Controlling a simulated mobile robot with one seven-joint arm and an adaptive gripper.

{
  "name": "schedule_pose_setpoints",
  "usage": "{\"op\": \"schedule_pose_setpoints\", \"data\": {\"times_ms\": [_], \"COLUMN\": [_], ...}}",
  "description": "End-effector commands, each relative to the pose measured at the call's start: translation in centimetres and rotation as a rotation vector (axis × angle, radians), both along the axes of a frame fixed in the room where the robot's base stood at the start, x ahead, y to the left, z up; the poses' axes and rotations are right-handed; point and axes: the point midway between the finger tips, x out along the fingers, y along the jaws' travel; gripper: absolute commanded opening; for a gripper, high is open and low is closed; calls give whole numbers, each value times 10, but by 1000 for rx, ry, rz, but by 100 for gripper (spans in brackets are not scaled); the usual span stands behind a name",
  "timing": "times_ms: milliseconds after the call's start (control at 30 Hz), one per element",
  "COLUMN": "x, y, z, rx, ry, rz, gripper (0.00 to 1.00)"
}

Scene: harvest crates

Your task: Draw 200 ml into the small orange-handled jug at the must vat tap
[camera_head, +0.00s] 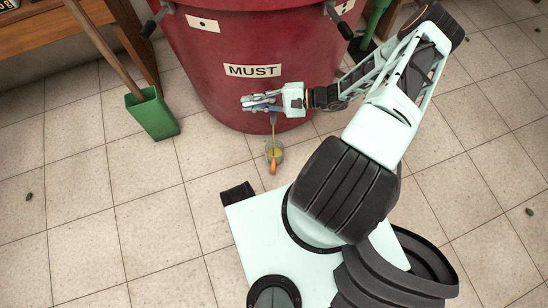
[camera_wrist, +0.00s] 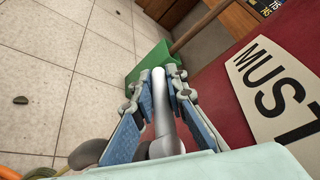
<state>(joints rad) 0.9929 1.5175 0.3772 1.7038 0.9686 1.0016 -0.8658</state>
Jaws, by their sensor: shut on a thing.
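The red must vat (camera_head: 215,70) carries a MUST label (camera_head: 252,70), also large in the wrist view (camera_wrist: 280,90). My gripper (camera_head: 250,102) is at the vat's lower front; its blue-padded fingers (camera_wrist: 159,85) are closed around a grey metal lever (camera_wrist: 160,110) of the tap. The tap body is mostly hidden behind the gripper.
A green dustpan-like scoop (camera_head: 152,113) with a wooden handle stands left of the vat, by a wooden bench (camera_head: 60,28). It also shows in the wrist view (camera_wrist: 150,58). Another green tool (camera_head: 376,18) is behind the vat at right. The tiled floor at left is mostly clear.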

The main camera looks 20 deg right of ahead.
Motion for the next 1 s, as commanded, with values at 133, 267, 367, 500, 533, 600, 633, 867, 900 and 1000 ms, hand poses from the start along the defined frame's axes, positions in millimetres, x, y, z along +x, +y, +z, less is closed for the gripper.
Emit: {"op": "schedule_pose_setpoints", "data": {"times_ms": [133, 267, 367, 500, 533, 600, 633, 867, 900, 1000], "x": [4, 3, 3, 3, 3, 3, 3, 5, 6, 6], "y": [-2, -1, -1, 0, 0, 2, 3, 17, 19, 26], "z": [1, 0, 0, 0, 0, 0, 1, 1, 1, 1], "rx": [-2, -1, 0, 0, 0, 1, 1, 0, 0, 1], "ry": [-2, -1, 0, 0, 0, -1, -1, -1, 0, 0], "rz": [-48, -46, -45, -44, -44, -44, -44, -44, -44, -44], "gripper": [19, 33, 33, 33, 33, 33, 33, 33, 33, 33]}}
